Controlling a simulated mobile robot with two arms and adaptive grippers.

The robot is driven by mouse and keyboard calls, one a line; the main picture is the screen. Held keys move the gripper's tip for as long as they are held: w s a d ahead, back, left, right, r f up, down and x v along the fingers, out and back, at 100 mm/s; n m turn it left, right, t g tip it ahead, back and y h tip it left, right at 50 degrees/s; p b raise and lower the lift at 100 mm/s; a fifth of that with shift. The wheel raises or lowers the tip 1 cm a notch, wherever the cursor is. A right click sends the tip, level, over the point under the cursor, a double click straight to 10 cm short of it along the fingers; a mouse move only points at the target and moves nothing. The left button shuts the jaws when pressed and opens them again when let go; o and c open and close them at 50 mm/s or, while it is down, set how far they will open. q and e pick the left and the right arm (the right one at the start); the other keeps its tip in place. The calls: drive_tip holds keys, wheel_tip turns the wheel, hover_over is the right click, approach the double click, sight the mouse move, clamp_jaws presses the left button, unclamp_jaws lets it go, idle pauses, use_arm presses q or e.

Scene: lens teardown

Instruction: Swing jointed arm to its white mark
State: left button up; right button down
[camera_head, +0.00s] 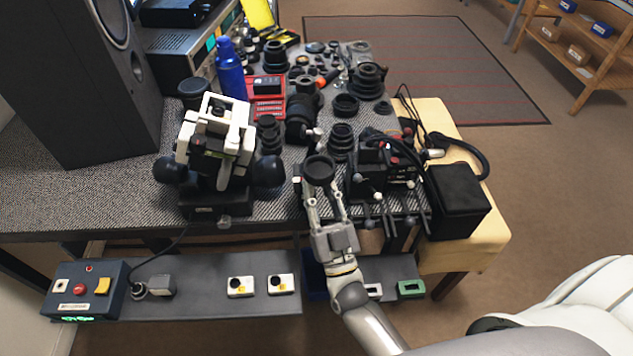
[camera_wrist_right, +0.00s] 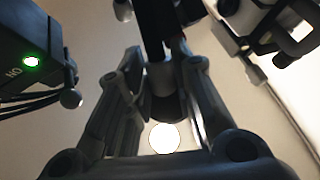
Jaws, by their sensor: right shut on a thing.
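My right gripper (camera_head: 323,192) reaches in from the lower right to the front edge of the table. It is shut on a dark round-topped part (camera_head: 319,167), which looks like the end of the jointed arm. In the right wrist view a dark post (camera_wrist_right: 158,40) stands between the fingers (camera_wrist_right: 161,88), with a bright white disc (camera_wrist_right: 164,138) below it. The rest of the jointed arm cannot be told apart from the dark parts around it. I cannot make out its white mark with certainty. My left gripper is not in view.
A white-and-black instrument (camera_head: 216,140) with round black knobs stands left of the gripper. A black device with cables and levers (camera_head: 388,170) stands close on the right. Several lens parts (camera_head: 343,105) and a blue bottle (camera_head: 230,70) crowd the table behind. A control box (camera_head: 90,290) sits lower left.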

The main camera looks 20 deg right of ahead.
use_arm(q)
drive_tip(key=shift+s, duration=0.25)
use_arm(e)
drive_tip(key=c, duration=1.3)
unclamp_jaws()
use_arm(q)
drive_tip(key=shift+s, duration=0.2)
use_arm(e)
drive_tip(key=shift+o, duration=0.2)
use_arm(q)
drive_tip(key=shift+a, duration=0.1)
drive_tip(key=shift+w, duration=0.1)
use_arm(e)
drive_tip(key=v, duration=1.2)
